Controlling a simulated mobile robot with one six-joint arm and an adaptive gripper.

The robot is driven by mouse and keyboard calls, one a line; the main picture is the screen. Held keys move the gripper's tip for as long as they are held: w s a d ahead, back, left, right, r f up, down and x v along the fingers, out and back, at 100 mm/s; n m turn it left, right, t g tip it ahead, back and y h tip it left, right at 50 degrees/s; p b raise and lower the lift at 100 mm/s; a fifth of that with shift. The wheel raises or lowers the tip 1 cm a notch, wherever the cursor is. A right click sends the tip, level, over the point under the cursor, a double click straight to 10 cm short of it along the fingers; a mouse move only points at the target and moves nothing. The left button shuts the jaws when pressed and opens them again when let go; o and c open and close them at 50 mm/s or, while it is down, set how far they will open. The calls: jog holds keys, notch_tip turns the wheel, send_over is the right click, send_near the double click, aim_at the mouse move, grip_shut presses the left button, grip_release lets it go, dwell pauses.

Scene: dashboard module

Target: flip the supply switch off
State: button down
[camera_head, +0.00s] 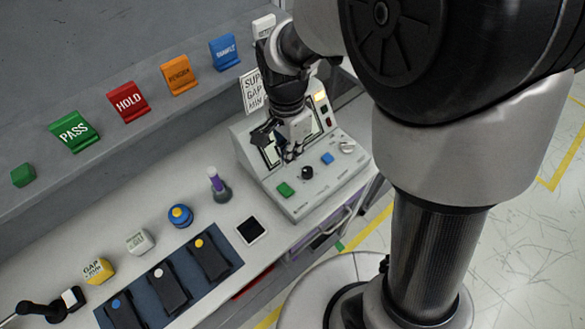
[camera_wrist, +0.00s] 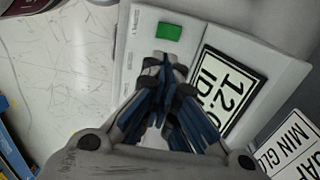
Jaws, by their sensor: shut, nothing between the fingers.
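The dashboard module (camera_head: 318,194) is a light grey sloped console on the bench. My gripper (camera_head: 291,153) is over its face, pointing down, shut and empty. In the wrist view my gripper (camera_wrist: 163,72) has its fingertips together near the green button (camera_wrist: 168,32) and beside the display (camera_wrist: 232,95); contact with the panel cannot be told. The front strip carries a green button (camera_head: 285,189), a black knob (camera_head: 307,172), a blue button (camera_head: 327,158) and a white knob (camera_head: 347,147). A lit indicator (camera_head: 321,97) is at upper right. I cannot make out which part is the supply switch.
A white text card (camera_head: 251,92) stands behind the module. Coloured signs, including PASS (camera_head: 74,132), line the ledge.

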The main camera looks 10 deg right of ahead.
jog(key=b, duration=0.4)
send_near(293, 186)
jog(key=f, duration=0.2)
jog(key=s+f, duration=0.2)
jog(key=f, duration=0.1)
jog(key=shift+f, duration=0.3)
jog(key=shift+f, duration=0.15)
jog(key=shift+s+d+f, duration=0.15)
jog(key=shift+d+f, duration=0.05)
jog(key=shift+f, duration=0.25)
jog(key=shift+r, duration=0.15)
jog(key=shift+a, duration=0.1)
